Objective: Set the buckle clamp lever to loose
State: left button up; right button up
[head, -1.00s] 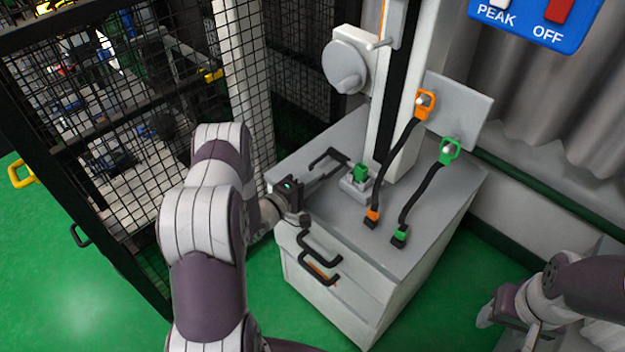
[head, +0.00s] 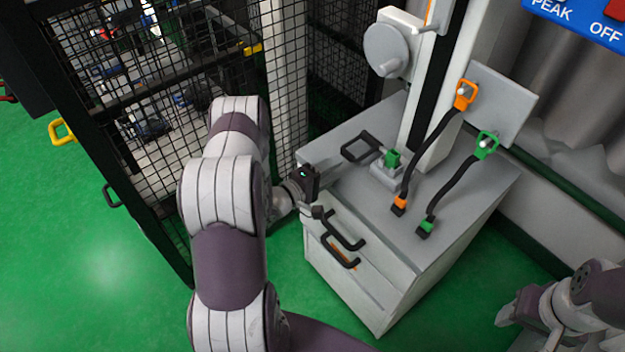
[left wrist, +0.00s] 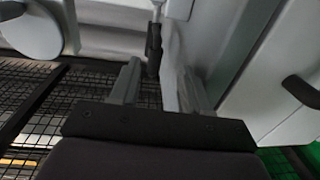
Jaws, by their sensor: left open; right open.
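The buckle clamp (head: 386,172) sits on the grey cabinet top at the foot of the column, with a green block (head: 391,158) on it. Its lever is a black loop handle (head: 358,148) reaching out to the left. My left gripper (head: 335,175) is open, close to the loop's near left side. In the left wrist view, a black grip on a metal rod, apparently the lever (left wrist: 154,50), shows beyond and between the open fingers (left wrist: 160,88). I cannot tell whether they touch it. My right gripper (head: 507,312) is open, low at the right, away from the cabinet.
An orange-ended strap (head: 423,150) and a green-ended strap (head: 457,183) run from a plate to the cabinet top. Black drawer handles (head: 343,243) stick out below my left gripper. A round grey disc (head: 385,50) is above; a mesh fence (head: 283,85) stands left.

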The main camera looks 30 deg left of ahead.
pick_arm(q)
jog(key=v, duration=0.8)
jog(key=shift+s, duration=0.2)
